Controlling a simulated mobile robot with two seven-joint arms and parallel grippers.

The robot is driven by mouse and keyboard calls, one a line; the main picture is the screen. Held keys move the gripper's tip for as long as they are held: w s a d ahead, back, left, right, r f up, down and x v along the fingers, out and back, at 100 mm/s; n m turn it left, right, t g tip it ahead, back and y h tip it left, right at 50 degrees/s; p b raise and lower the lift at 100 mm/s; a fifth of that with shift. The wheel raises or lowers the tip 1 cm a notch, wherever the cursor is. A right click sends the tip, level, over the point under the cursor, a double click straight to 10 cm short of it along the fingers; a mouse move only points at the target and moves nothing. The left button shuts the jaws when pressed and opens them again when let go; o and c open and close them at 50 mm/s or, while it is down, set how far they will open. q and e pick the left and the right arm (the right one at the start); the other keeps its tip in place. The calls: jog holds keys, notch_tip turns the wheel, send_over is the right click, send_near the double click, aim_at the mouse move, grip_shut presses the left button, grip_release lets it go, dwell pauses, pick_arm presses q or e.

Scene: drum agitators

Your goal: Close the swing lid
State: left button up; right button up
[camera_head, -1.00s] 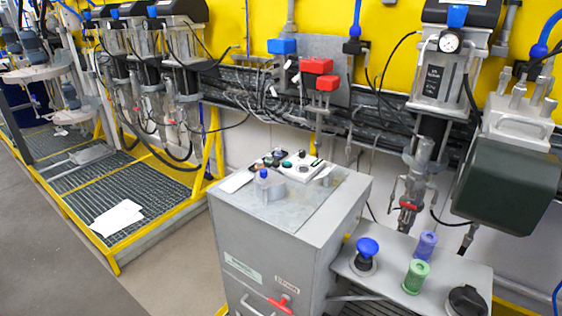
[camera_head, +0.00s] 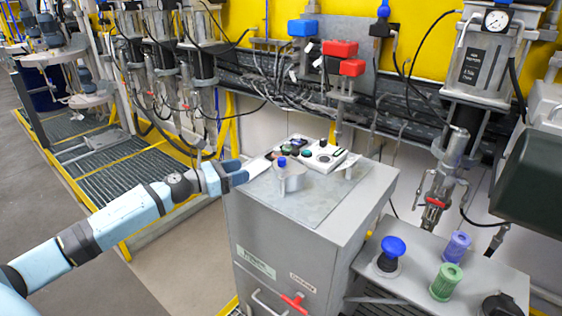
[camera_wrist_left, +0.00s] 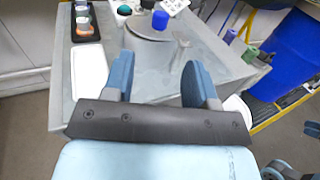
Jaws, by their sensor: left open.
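The swing lid appears to be the round grey metal piece (camera_head: 291,182) with a blue knob (camera_head: 282,162), on top of the grey cabinet (camera_head: 335,222). It also shows at the top of the left wrist view (camera_wrist_left: 150,30). How far it is swung open I cannot tell. My left gripper (camera_head: 238,173) is open and empty at the left edge of the cabinet top, to the left of the lid and apart from it. In the left wrist view its two blue fingers (camera_wrist_left: 160,75) are spread, with the lid beyond them.
A panel with buttons (camera_head: 322,155) sits at the back of the cabinet top. A white card (camera_head: 257,168) lies near my gripper.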

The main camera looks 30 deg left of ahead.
aim_at(281, 159)
pick_arm(q)
jog(key=p+x, duration=0.1)
jog(key=x, duration=0.5)
jog(key=p+x, duration=0.2)
jog(key=x, duration=0.4)
jog(key=shift+r, duration=0.2)
jog(key=shift+w+d+f+p, duration=0.1)
jog(key=shift+w+d+p, duration=0.25)
jog(key=shift+w, duration=0.25)
pick_arm(e)
jog(key=shift+r, duration=1.9)
